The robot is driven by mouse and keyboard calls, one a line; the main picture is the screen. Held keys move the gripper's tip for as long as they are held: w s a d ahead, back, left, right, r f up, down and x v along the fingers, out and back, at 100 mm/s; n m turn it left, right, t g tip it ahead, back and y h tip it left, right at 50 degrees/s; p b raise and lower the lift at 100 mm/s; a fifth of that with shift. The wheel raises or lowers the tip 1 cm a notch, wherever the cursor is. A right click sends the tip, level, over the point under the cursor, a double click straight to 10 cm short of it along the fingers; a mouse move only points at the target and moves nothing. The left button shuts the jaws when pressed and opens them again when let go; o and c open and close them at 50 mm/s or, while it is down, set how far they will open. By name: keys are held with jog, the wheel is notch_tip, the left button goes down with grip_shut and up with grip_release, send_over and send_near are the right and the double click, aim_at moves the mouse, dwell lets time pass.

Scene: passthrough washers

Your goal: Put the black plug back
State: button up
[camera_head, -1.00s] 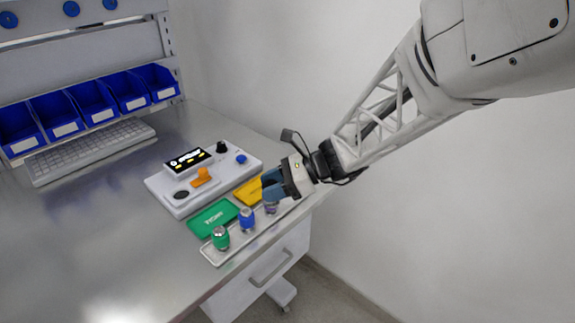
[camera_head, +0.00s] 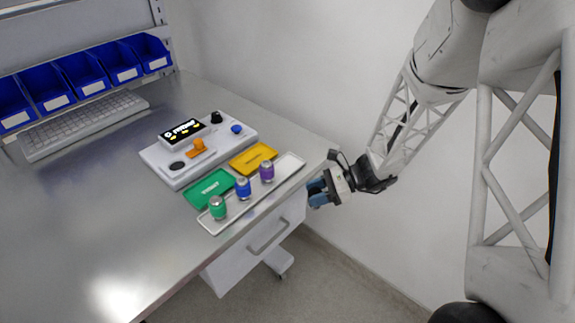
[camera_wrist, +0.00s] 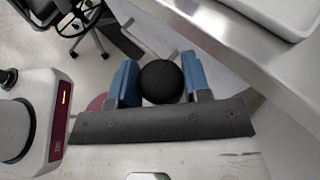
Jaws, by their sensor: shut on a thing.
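My gripper (camera_head: 317,193) is off the right edge of the table, beside the drawer unit in the head view. In the wrist view, the blue fingers of my gripper (camera_wrist: 160,85) are shut on the black plug (camera_wrist: 160,82), which shows as a round black top between them.
A pale tray (camera_head: 288,168) at the table's edge holds green (camera_head: 218,208), blue (camera_head: 243,188) and purple (camera_head: 267,171) capped pieces. Green (camera_head: 208,188) and yellow (camera_head: 253,158) mats lie beside it. Blue bins and a keyboard (camera_head: 85,128) stand behind. The left table is clear.

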jog(key=w+d+f+m+t, duration=0.2)
jog(key=w+d+f+t, duration=0.15)
jog(key=w+f, duration=0.45)
jog(key=w+d+f+m+t, duration=0.2)
jog(key=w+d+f+m, duration=0.15)
jog(key=w+f, duration=0.45)
jog(key=w+f+m+t+h, duration=0.3)
jog(key=w+f+m+t, duration=0.15)
jog(key=w, duration=0.35)
jog(key=w+f+m+t+h, duration=0.35)
jog(key=w+f, duration=0.25)
jog(key=w, duration=0.3)
jog(key=s+d+r+n+g, duration=0.1)
jog(key=s+d+r, duration=0.2)
jog(key=s+r, duration=0.55)
jog(key=s+d+r+n+g, duration=0.1)
jog(key=s+d+r, duration=0.2)
jog(key=s+r, duration=0.6)
jog(key=s+a+r+n+g+y, duration=0.3)
jog(key=s+a+r+n, duration=0.1)
jog(key=s+a+r, duration=0.4)
jog(key=s+a+r+n+g+y, duration=0.3)
jog(key=s+a+r, duration=0.6)
jog(key=s+r, duration=0.4)
jog(key=shift+r+n+g, duration=0.25)
jog(key=shift+n+g, duration=0.2)
jog(key=shift+g, duration=0.1)
